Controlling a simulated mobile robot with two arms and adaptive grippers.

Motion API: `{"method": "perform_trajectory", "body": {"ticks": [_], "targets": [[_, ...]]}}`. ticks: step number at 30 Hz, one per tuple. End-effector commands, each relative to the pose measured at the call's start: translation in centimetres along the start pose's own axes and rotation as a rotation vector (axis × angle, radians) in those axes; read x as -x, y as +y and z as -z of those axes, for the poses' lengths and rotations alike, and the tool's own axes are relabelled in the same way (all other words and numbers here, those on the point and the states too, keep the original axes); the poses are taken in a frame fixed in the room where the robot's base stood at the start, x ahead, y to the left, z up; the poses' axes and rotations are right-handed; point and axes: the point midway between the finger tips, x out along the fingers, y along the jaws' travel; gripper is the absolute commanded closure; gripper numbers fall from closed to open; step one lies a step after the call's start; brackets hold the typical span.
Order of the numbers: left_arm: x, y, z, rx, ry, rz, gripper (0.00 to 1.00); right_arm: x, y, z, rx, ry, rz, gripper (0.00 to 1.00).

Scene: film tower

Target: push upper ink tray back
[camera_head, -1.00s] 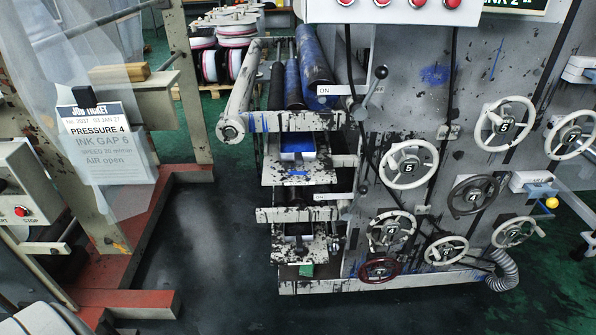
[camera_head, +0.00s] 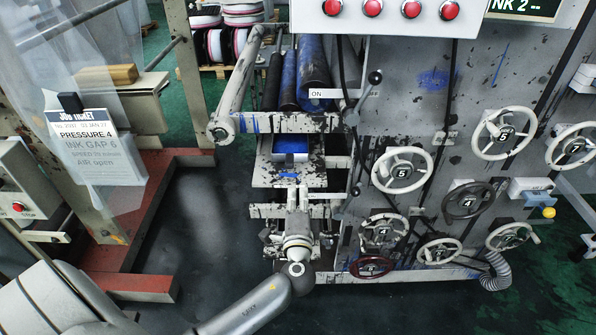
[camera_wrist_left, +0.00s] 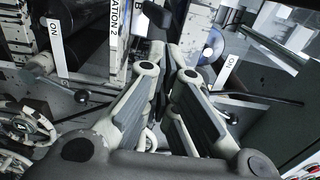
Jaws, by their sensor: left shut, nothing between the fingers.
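The upper ink tray (camera_head: 290,145) sits in the machine below the rollers, with blue ink on it and a pale, ink-spattered shelf (camera_head: 265,172) around it. My left gripper (camera_head: 297,190) is in front of the shelf's near edge, just below the tray in the head view. Its fingers are shut and empty, pointing toward the machine. Whether the fingertips touch the tray or shelf I cannot tell. In the left wrist view the closed fingers (camera_wrist_left: 165,70) fill the middle. The lower tray is mostly hidden behind my left gripper and arm. My right gripper is not in view.
Handwheels (camera_head: 402,170) and a black-knobbed lever (camera_head: 374,78) stand to the right of the trays. A red-edged base frame (camera_head: 130,215) lies left. The dark floor between is open.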

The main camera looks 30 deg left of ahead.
Motion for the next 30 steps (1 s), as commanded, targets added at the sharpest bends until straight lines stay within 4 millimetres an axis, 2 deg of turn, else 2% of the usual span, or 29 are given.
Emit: {"method": "perform_trajectory", "body": {"ticks": [1, 6, 12, 18, 30], "targets": [[-1.2, -0.4, 0.0, -0.004, -0.001, 0.002, 1.0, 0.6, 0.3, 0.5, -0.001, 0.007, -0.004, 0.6], [-4.5, -0.3, 0.0, -0.002, -0.001, 0.001, 1.0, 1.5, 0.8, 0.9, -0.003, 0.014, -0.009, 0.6], [-7.2, -0.2, 0.0, -0.001, 0.0, 0.0, 1.0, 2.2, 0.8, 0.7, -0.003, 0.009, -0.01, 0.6], [-8.3, 0.0, 0.0, 0.0, 0.001, -0.001, 1.0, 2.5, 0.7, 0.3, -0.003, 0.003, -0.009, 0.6], [-8.6, 0.1, 0.0, 0.0, 0.001, -0.002, 1.0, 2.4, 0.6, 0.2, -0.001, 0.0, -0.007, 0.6]]}}
